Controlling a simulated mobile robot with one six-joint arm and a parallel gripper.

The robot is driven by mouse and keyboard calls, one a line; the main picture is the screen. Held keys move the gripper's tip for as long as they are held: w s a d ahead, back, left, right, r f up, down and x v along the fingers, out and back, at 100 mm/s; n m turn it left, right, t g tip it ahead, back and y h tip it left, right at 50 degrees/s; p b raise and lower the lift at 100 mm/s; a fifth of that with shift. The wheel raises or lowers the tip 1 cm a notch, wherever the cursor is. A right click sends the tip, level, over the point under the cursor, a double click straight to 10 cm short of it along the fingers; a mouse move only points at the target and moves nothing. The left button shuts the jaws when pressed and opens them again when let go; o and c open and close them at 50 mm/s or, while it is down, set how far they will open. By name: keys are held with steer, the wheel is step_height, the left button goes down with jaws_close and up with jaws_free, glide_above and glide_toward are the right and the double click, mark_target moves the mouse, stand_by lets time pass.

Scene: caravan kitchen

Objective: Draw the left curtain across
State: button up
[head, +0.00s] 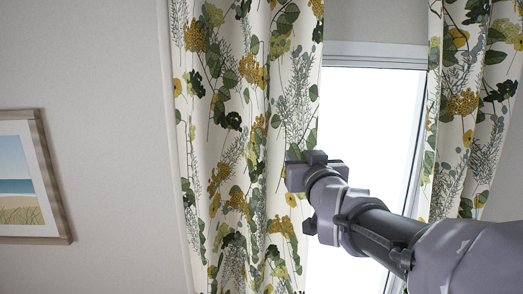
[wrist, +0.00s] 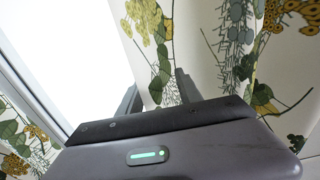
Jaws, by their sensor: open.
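The left curtain (head: 240,150), cream with green and yellow leaf print, hangs in folds at the left of the window in the head view. My gripper (head: 297,172) is at its right edge, at about mid-height of the picture. In the wrist view my gripper (wrist: 158,90) is open, with two dark fingers apart. The edge of the left curtain (wrist: 215,50) shows between the fingers, one finger over the bright window and the other over the cloth. I cannot tell whether they touch it.
The bright window (head: 360,120) lies uncovered between the curtains. The right curtain (head: 465,110), of the same print, hangs at the right, beyond my arm. A framed beach picture (head: 30,180) hangs on the plain wall at the left.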

steer(key=shift+w, duration=0.7)
steer(key=shift+s, duration=0.1)
steer(key=shift+c, duration=0.2)
jaws_close()
stand_by(0.7)
